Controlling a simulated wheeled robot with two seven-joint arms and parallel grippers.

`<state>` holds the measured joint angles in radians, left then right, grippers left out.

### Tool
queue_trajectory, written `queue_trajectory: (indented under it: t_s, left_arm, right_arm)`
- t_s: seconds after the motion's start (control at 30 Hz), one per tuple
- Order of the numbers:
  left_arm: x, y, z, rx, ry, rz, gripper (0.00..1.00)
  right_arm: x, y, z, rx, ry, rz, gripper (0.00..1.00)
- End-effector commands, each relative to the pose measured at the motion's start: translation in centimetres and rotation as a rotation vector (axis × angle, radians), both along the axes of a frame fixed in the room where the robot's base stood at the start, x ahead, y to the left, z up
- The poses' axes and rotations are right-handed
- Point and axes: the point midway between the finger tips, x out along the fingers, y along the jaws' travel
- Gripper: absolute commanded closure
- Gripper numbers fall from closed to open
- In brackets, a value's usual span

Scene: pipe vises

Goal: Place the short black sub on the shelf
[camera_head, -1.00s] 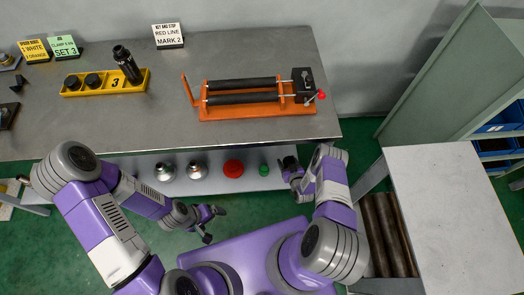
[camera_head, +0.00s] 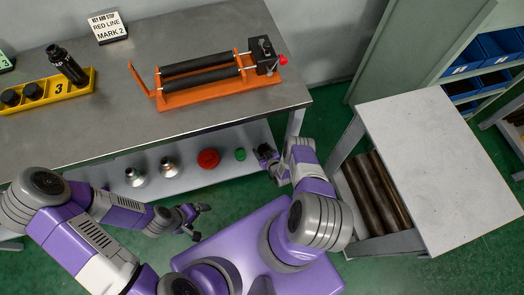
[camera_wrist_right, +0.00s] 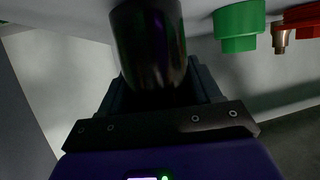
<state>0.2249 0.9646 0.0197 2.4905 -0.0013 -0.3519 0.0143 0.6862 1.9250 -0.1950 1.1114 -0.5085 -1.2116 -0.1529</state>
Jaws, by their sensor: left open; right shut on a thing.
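The short black sub (camera_wrist_right: 150,45) is a dark, shiny cylinder held in my right gripper (camera_wrist_right: 160,95). In the head view my right gripper (camera_head: 265,155) is at the right end of the lower shelf (camera_head: 100,178), and the sub is hard to make out there. In the right wrist view the sub's far end reaches the top edge by a pale surface; I cannot tell whether they touch. My left gripper (camera_head: 197,221) is open and empty, in front of the shelf over the green floor.
The lower shelf holds a green cap (camera_head: 240,154), a red cap (camera_head: 208,158) and two silver fittings (camera_head: 169,167). On the bench are a yellow tray (camera_head: 80,82) with black parts and an orange pipe vise (camera_head: 215,93). A pale-topped cart (camera_head: 440,165) with pipes stands right.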

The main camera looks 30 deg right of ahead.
Motion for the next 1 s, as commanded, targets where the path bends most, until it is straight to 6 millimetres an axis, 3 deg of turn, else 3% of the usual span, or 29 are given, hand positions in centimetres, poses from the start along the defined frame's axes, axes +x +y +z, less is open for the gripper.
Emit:
queue_trajectory:
  t_s: [0.17,0.2,0.37,0.77,1.0]
  left_arm:
    - [0.0,0.0,0.1,0.0,0.0,0.0,0.08]
    - [0.0,0.0,0.1,0.0,0.0,0.0,0.08]
    - [0.0,0.0,0.1,0.0,0.0,0.0,0.08]
    - [0.0,0.0,0.2,0.0,0.0,0.0,0.08]
    - [0.0,0.0,3.0,0.0,0.0,0.0,0.08]
  right_arm:
    - [0.0,0.0,-0.2,-0.001,-0.003,0.0,0.87]
    - [0.0,0.0,-0.3,0.0,0.0,0.0,0.34]
    - [0.0,0.0,-0.3,0.0,0.0,0.0,0.12]
    - [-0.2,0.0,0.2,0.0,0.002,0.001,0.12]
    - [-4.8,0.2,2.4,0.002,0.004,-0.002,0.12]
